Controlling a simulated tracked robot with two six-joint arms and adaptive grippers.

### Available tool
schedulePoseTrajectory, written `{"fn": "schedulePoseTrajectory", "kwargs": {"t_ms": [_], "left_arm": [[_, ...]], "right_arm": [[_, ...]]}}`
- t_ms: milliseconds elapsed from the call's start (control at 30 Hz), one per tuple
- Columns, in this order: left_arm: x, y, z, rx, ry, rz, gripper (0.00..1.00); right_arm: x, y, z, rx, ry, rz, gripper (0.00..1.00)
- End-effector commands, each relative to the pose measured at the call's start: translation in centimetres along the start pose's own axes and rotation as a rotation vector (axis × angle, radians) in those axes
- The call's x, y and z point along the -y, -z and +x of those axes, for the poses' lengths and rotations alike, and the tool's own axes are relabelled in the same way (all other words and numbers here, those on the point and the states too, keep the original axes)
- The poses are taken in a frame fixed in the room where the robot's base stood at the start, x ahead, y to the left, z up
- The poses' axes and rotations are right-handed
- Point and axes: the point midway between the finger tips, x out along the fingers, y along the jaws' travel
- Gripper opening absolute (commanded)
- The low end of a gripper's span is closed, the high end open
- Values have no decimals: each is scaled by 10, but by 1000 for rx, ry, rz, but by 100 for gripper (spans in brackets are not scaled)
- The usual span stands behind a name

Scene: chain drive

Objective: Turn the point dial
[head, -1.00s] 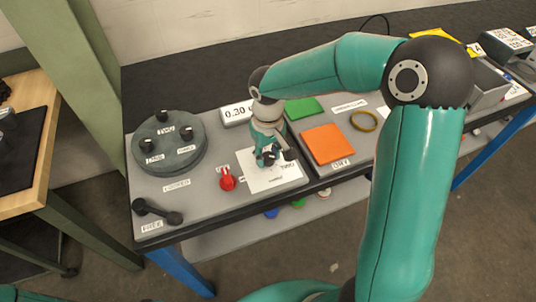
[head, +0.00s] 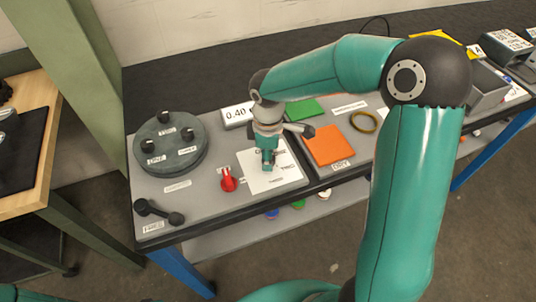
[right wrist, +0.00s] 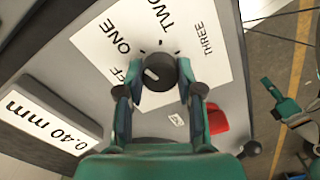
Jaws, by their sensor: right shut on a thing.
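The point dial (right wrist: 160,75) is a black round knob with a white mark on a white card (right wrist: 82,40) lettered with OFF, ONE, TWO and THREE. In the right wrist view its white mark lies on the left side of the knob, the side of OFF and ONE. My right gripper (right wrist: 160,92) is shut on the dial, one finger on each side. In the head view this gripper (head: 268,163) points down over the card and hides the dial. Part of a teal and black hand, probably my left gripper (right wrist: 285,98), shows at the right of the wrist view; its jaws are unclear.
A display (head: 237,114) behind the card reads 0.40, and 0.40 mm in the wrist view. A red knob (head: 228,180) stands close left of the card. A round dark plate (head: 170,150) with several black knobs, an orange pad (head: 328,145) and a green pad (head: 303,108) lie around.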

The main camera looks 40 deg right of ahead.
Motion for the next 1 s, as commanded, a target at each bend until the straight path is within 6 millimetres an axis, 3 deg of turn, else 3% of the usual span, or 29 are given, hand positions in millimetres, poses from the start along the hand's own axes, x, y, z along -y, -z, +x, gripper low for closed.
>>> {"fn": "schedulePoseTrajectory", "kwargs": {"t_ms": [400, 867, 900, 1000], "left_arm": [[-1, 0, -4, 0, 0, 0, 0], [-1, 0, -4, 0, 0, 0, 0], [-1, 0, -4, 0, 0, 0, 0], [-1, 0, -4, 0, 0, 0, 0]], "right_arm": [[-2, 2, -2, -7, -9, -182, 1], [-2, 2, -2, -7, -10, -198, 1], [-2, 2, -2, -7, -10, -198, 38], [-2, 2, -2, -6, -9, -198, 54]]}}
